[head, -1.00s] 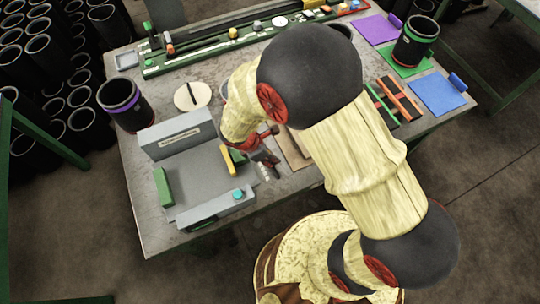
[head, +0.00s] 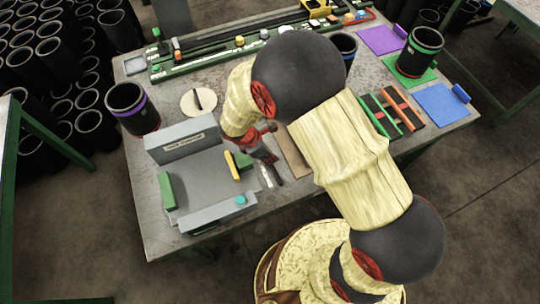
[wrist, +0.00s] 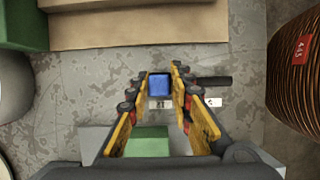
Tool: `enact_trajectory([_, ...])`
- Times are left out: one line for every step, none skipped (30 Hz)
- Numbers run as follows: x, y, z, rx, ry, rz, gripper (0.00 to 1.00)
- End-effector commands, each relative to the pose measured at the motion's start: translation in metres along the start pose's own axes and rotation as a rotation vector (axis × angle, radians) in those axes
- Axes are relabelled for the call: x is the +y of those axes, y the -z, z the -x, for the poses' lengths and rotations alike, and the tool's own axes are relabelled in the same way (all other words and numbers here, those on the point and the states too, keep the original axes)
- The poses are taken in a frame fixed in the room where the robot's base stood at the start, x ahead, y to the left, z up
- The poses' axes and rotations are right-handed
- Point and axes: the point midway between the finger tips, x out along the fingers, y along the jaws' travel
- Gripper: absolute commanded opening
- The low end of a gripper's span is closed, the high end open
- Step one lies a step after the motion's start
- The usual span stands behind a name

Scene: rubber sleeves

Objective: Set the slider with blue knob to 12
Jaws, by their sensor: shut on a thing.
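The blue knob (wrist: 159,85) shows in the wrist view between the fingertips of my gripper (wrist: 160,76), which is shut on it. A short dark bar (wrist: 214,81), perhaps part of the slider's track, extends right of the fingers. In the head view my gripper (head: 266,158) is low over the table, right of the grey fixture, and hides the knob. White label strips (head: 266,175) show just in front of it.
The grey fixture (head: 205,175) with green and yellow blocks stands close on the left. A tan board (head: 292,155) lies close on the right. A purple-ringed black sleeve (head: 130,108) stands at the left edge; coloured mats (head: 440,103) lie at right.

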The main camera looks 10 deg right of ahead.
Motion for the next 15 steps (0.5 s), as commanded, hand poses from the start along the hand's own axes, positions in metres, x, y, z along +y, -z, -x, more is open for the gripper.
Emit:
enact_trajectory([0.0079,0.0002,0.0035,0.005,-0.016,-0.004,0.00])
enact_trajectory([0.0082,0.0002,0.0037,0.005,-0.017,-0.004,0.00])
enact_trajectory([0.0086,0.0002,0.0038,0.005,-0.018,-0.004,0.23])
enact_trajectory([0.0087,0.0003,0.0039,0.005,-0.018,-0.004,0.24])
enact_trajectory([0.0087,0.0003,0.0039,0.005,-0.019,-0.004,0.26])
enact_trajectory([0.0086,0.0003,0.0039,0.005,-0.018,-0.004,0.28])
enact_trajectory([0.0084,0.0003,0.0039,0.005,-0.018,-0.004,0.30])
enact_trajectory([0.0082,0.0003,0.0038,0.005,-0.018,-0.004,0.32])
enact_trajectory([0.0079,0.0003,0.0037,0.005,-0.017,-0.003,0.34])
enact_trajectory([0.0077,0.0003,0.0036,0.005,-0.017,-0.003,0.36])
enact_trajectory([0.0073,0.0003,0.0035,0.005,-0.016,-0.003,0.37])
enact_trajectory([0.0068,0.0003,0.0032,0.004,-0.015,-0.003,0.38])
enact_trajectory([0.0064,0.0003,0.0030,0.004,-0.014,-0.003,0.38])
enact_trajectory([0.0060,0.0002,0.0028,0.004,-0.013,-0.002,0.38])
enact_trajectory([0.0057,0.0002,0.0026,0.004,-0.012,-0.002,0.38])
